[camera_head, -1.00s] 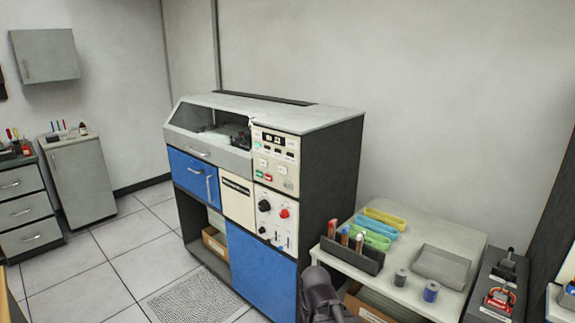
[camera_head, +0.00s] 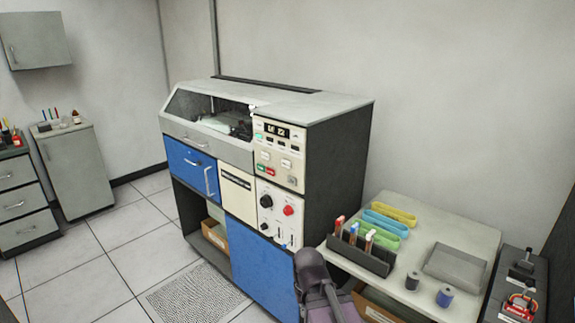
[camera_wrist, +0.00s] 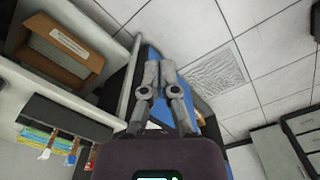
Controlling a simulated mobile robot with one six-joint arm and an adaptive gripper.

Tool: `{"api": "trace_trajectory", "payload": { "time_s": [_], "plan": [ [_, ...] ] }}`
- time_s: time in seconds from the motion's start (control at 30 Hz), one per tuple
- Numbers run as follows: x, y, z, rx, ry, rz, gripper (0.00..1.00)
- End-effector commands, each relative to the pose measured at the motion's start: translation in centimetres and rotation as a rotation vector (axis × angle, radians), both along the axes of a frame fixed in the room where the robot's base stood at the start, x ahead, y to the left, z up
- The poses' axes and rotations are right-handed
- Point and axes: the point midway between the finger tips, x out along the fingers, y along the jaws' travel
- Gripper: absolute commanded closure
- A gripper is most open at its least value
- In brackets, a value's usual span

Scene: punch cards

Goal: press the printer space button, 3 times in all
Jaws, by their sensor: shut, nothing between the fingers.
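The printer (camera_head: 340,140) is a large grey, black and blue cabinet in the middle of the head view. Its cream control panel (camera_head: 279,152) has a small dark display, a green and a red button low on the left, and several small keys. I cannot tell which key is the space button. My arm shows at the bottom centre of the head view, in front of the cabinet, with the gripper end out of sight there. In the wrist view my gripper (camera_wrist: 160,70) is shut and empty, with the blue cabinet front (camera_wrist: 150,55) behind its fingers. Nothing touches the panel.
A side table (camera_head: 455,232) at the right holds a dark tube rack (camera_head: 360,255), coloured trays (camera_head: 385,228), a grey tray (camera_head: 455,263) and two spools. A dark bench (camera_head: 512,285) stands farther right. Tiled floor (camera_head: 100,235) is clear at the left.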

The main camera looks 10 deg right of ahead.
Motion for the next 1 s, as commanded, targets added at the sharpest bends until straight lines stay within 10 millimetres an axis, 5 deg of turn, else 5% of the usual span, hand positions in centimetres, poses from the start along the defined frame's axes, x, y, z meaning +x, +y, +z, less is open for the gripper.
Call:
{"api": "trace_trajectory", "payload": {
  "time_s": [0.27, 0.47, 0.77, 1.0],
  "plan": [
    [0.8, 0.3, 0.0, 0.011, -0.024, 0.0, 1.0],
    [4.6, 2.0, 0.1, 0.063, -0.136, 0.001, 1.0],
    [15.3, 5.7, 2.2, 0.23, -0.479, -0.053, 1.0],
    [24.0, 8.2, 6.1, 0.384, -0.786, -0.151, 1.0]
  ]
}}
